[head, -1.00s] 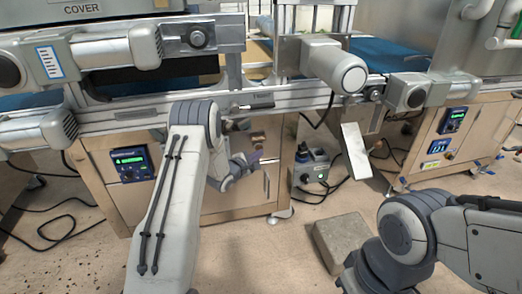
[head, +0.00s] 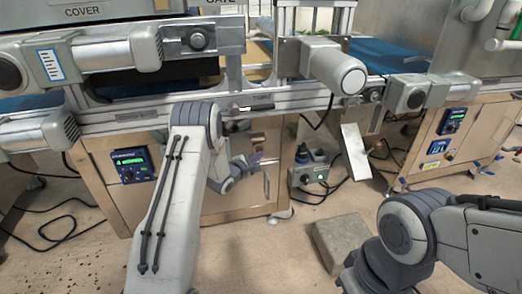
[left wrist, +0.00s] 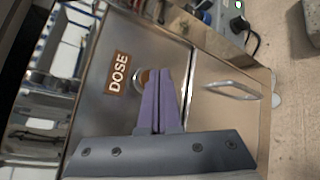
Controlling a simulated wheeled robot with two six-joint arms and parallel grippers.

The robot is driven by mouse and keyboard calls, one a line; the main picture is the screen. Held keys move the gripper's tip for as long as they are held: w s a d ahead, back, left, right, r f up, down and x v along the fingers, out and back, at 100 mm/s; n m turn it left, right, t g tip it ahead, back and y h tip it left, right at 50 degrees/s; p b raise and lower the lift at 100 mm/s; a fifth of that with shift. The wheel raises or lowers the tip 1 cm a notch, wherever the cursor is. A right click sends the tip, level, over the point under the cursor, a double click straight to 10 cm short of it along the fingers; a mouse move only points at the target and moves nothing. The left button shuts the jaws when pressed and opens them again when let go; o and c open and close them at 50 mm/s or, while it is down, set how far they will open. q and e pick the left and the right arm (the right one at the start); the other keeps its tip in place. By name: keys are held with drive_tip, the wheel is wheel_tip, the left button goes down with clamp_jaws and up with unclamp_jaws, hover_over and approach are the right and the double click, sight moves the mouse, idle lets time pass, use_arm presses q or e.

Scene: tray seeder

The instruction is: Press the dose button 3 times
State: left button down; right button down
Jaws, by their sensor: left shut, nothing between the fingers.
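The dose button (left wrist: 138,83) is a small round button with a metal ring, on a steel panel in the left wrist view. A brown DOSE label (left wrist: 117,73) is to its left. My left gripper (left wrist: 158,76) is shut and empty, its purple fingertips over the right part of the button. Whether the tips touch the button cannot be told. In the head view the left gripper (head: 253,158) is in front of the cabinet, partly hidden by my forearm, and the button cannot be made out. Only links of my right arm show, not its gripper.
A panel with a green display (head: 131,163) is on the cabinet's left. A cabinet handle (left wrist: 232,91) is right of the fingertips. A grey control box (head: 312,173) and a stone block (head: 340,238) stand on the floor. Rails and motors run above my left arm.

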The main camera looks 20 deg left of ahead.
use_arm(q)
drive_tip(key=shift+s+d, duration=0.15)
drive_tip(key=shift+s, duration=0.15)
drive_tip(key=s+d+p, duration=0.1)
drive_tip(key=s, duration=0.1)
drive_tip(key=s+d+p, duration=0.1)
drive_tip(key=s+d, duration=0.1)
drive_tip(key=shift+s, duration=0.1)
idle(0.4)
drive_tip(key=shift+a, duration=0.1)
idle(2.2)
